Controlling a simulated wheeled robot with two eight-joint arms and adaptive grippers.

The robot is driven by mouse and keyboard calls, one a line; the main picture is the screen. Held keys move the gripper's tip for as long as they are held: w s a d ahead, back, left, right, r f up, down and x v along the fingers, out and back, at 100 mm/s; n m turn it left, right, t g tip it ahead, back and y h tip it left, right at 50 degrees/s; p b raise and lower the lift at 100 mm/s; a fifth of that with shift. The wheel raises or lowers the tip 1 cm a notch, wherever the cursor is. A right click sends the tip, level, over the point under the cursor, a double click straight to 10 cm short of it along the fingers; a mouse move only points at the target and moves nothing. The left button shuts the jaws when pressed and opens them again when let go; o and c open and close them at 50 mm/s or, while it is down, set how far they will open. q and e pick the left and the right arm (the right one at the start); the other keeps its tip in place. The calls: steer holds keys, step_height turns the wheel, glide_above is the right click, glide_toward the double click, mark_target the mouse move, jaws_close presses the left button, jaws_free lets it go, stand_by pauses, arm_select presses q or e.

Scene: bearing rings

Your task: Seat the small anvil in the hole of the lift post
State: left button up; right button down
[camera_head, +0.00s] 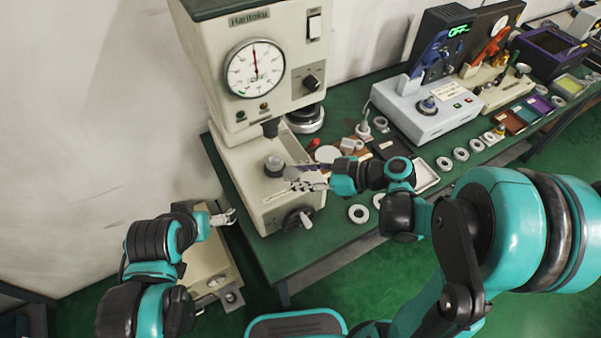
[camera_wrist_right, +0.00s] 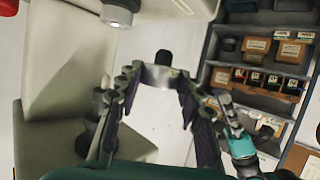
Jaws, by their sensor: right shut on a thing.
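My right gripper (camera_head: 296,179) is just right of and in front of the lift post (camera_head: 274,164), the short grey cylinder on the tester's base. In the right wrist view my right gripper (camera_wrist_right: 157,84) is shut on the small anvil (camera_wrist_right: 160,76), a grey round piece with a dark stub. The anvil is apart from the post and largely hidden by the fingers in the head view. The post's hole cannot be made out. My left gripper (camera_head: 229,217) is empty and looks open, low at the left, away from the post.
The cream tester (camera_head: 250,70) rises behind the post, its dark indenter (camera_head: 270,128) above it. A handwheel (camera_head: 298,218) is on the base's front. White rings (camera_head: 358,213), small parts and a grey-blue device (camera_head: 428,108) occupy the green table to the right.

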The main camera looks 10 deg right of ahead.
steer(key=shift+w, duration=0.4)
glide_above(280, 161)
steer(key=s+d, duration=0.1)
steer(key=s, duration=0.2)
steer(key=shift+w+a+f+b, duration=0.3)
steer(key=shift+w+f+b, duration=0.25)
steer(key=shift+w, duration=0.2)
steer(key=shift+w+a+f+b, duration=0.25)
steer(key=shift+w+f+b, duration=0.2)
steer(key=shift+w, duration=0.3)
steer(key=shift+f+b, duration=1.5)
steer(key=shift+b, duration=0.1)
steer(key=c, duration=0.9)
jaws_free()
